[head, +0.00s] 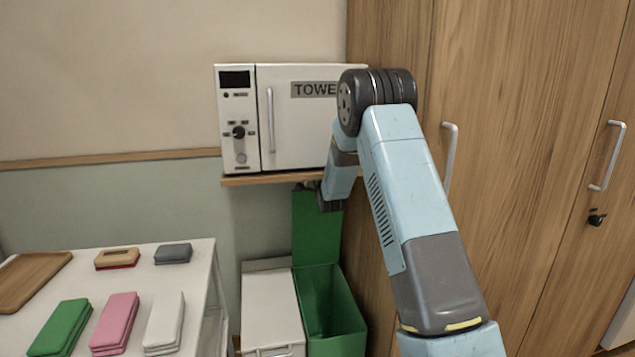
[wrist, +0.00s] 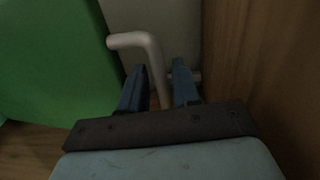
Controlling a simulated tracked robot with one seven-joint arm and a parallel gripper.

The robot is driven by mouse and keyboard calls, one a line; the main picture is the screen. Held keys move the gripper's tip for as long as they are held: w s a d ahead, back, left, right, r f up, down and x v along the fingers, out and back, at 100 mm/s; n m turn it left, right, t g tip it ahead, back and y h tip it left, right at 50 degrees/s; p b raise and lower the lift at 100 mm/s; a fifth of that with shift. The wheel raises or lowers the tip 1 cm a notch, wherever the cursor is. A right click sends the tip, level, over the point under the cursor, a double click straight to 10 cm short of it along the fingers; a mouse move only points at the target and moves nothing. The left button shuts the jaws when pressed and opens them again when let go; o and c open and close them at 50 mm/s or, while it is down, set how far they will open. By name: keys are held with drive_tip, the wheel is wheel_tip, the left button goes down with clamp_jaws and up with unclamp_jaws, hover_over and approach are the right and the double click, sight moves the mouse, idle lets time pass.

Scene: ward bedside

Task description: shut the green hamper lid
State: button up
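The green hamper (head: 335,310) stands on the floor below the shelf, its top open. Its green lid (head: 317,228) stands upright at the back of the opening. In the wrist view a green panel (wrist: 50,60) fills the left side; I cannot tell whether it is lid or body. My gripper (wrist: 158,75) has its two fingers apart, right of that green panel. A pale bent bar (wrist: 150,50) shows at and beyond the gap between the fingers; contact is unclear. In the head view my gripper is mostly hidden behind the arm, near the lid's top.
A white hamper (head: 270,305) stands left of the green one. A towel cabinet (head: 300,120) sits on a shelf (head: 260,180) above. Wooden wardrobe doors (head: 510,130) stand close on the right. A white table (head: 130,260) with folded cloths and a wooden tray (head: 30,278) is at left.

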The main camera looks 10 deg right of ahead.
clamp_jaws()
drive_tip(key=shift+s, duration=0.1)
idle(0.3)
